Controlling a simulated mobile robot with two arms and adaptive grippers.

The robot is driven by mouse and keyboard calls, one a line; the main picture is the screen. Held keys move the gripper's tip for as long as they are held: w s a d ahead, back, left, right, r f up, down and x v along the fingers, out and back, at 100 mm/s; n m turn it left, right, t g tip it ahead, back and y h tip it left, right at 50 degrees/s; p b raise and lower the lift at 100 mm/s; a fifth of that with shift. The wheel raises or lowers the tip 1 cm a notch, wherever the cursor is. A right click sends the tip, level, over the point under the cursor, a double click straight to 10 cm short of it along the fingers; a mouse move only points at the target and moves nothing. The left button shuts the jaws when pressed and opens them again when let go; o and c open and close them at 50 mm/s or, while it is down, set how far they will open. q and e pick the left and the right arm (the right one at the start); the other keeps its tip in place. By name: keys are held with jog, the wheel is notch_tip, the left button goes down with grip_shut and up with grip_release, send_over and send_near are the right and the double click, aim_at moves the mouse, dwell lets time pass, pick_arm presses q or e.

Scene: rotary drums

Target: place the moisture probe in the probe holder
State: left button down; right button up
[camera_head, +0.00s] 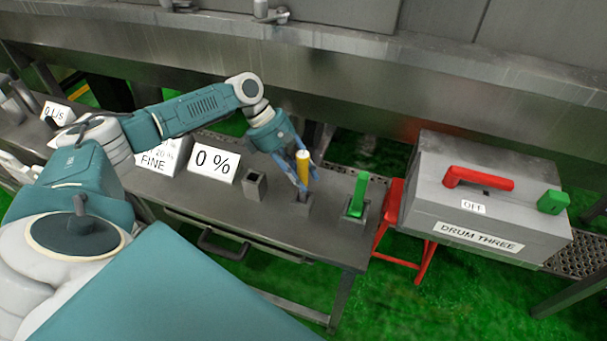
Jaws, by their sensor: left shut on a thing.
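The yellow moisture probe (302,165) stands about upright between the blue fingers of my left gripper (301,180), which is shut on it. The probe is over a grey square holder (297,206) near the front edge of the bench. The fingers hide the probe's lower end, so I cannot tell how far it is inside the holder. A second grey square holder (254,186), to the left, looks empty. I cannot tell from the picture which holder is the probe's own. My right gripper is out of view.
A green handle (358,194) stands in a grey base right of the probe. A grey "DRUM THREE" box (430,205) with a red handle (478,179) is at right.

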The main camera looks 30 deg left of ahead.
pick_arm(q)
jog(key=shift+f, duration=0.25)
jog(key=c, duration=1.3)
grip_release()
jog(key=shift+f, duration=0.15)
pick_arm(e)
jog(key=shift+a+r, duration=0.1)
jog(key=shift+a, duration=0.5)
pick_arm(q)
jog(key=shift+a+r, duration=0.1)
jog(key=shift+r, duration=0.15)
jog(key=b+v, duration=0.3)
jog(key=v, duration=0.8)
jog(key=shift+a+r, duration=0.2)
jog(key=shift+r, duration=0.1)
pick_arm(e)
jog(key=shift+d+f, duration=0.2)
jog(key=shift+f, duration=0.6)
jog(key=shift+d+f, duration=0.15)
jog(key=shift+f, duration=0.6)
pick_arm(q)
jog(key=shift+s, duration=0.1)
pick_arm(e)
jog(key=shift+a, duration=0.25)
